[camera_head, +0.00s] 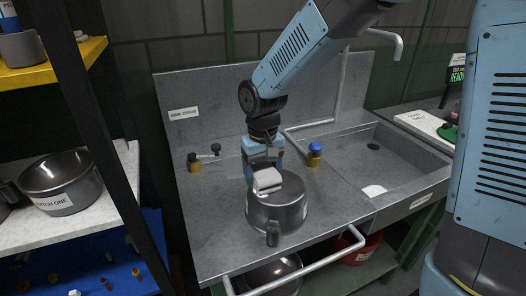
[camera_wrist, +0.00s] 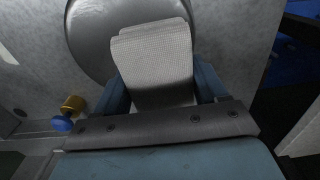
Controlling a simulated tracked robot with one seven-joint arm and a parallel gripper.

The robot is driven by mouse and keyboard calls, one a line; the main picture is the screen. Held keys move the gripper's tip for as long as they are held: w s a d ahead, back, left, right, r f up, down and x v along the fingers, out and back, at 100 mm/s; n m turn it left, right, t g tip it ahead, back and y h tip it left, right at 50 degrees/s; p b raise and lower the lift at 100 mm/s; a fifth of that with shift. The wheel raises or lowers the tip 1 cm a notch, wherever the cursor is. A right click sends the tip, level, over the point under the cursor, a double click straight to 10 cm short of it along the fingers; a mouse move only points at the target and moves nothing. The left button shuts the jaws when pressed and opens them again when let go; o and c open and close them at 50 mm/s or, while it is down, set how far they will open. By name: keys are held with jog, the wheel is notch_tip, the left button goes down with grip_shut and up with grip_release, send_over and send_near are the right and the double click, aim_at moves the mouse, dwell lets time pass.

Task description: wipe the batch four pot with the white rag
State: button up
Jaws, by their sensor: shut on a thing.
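A grey metal pot (camera_head: 278,212) stands on the steel counter, its handle toward the counter's front edge. A label shows on its side, but I cannot read it. My gripper (camera_head: 265,172) is above the pot, shut on a folded white rag (camera_head: 267,181). In the wrist view the rag (camera_wrist: 153,55) sits between the two blue fingers (camera_wrist: 160,92), in front of the round grey pot (camera_wrist: 85,28). The rag overlaps the pot's far rim in the head view; I cannot tell whether it touches the pot.
A pot labelled "BATCH ONE" (camera_head: 62,182) sits on the left shelf. A rail (camera_head: 300,270) runs along the counter front.

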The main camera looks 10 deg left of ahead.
jog(key=shift+d+r, duration=0.1)
jog(key=shift+r, duration=3.95)
jog(key=shift+w+r, duration=0.1)
jog(key=shift+r, duration=0.05)
jog(key=shift+r, duration=2.85)
